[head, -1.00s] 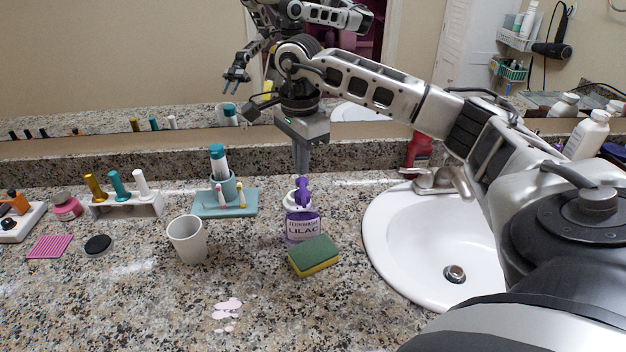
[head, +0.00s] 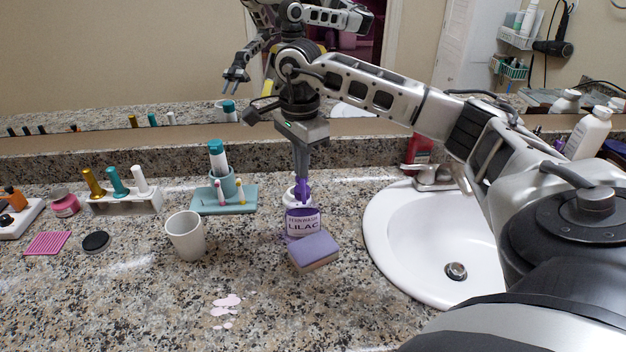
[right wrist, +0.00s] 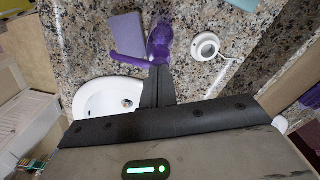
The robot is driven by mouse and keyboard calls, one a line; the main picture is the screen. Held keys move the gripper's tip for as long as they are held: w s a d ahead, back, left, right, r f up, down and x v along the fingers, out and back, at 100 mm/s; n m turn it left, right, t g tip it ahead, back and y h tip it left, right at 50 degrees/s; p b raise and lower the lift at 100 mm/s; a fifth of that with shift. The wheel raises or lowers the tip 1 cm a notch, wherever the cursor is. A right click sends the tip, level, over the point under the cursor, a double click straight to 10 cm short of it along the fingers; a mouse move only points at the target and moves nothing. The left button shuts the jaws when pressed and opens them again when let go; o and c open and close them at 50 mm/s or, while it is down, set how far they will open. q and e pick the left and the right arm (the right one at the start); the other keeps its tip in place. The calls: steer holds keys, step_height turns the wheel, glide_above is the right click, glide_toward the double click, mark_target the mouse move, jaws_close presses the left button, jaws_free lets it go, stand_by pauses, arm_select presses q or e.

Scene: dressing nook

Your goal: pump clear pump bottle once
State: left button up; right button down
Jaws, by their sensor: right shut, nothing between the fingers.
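The pump bottle (head: 302,223) is see-through with purple contents, a label reading "LILAC" and a purple pump head (head: 303,191). It stands upright on the counter left of the sink. The bottle's purple head also shows in the right wrist view (right wrist: 160,38). My right gripper (head: 302,176) is shut and empty, pointing straight down over the pump head. Its fingertips (right wrist: 158,70) are at or just above the head; I cannot tell whether they touch. My left gripper shows only as a reflection in the mirror.
A lavender sponge (head: 314,250) lies right in front of the bottle. A white round-topped pump (right wrist: 206,46) stands close behind it. A white cup (head: 186,236) and teal tray (head: 224,207) are to the left, the sink (head: 440,265) to the right. Pale pink spots (head: 226,306) mark the front counter.

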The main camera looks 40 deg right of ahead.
steer(key=shift+f+b, duration=0.3)
steer(key=shift+f, duration=0.35)
steer(key=shift+r, duration=0.15)
steer(key=shift+r+p, duration=0.75)
steer(key=shift+p, duration=0.05)
steer(key=shift+r+p, duration=0.5)
steer(key=shift+r, duration=0.15)
steer(key=shift+r, duration=0.1)
step_height(320, 180, up, 6)
steer(key=p, duration=0.5)
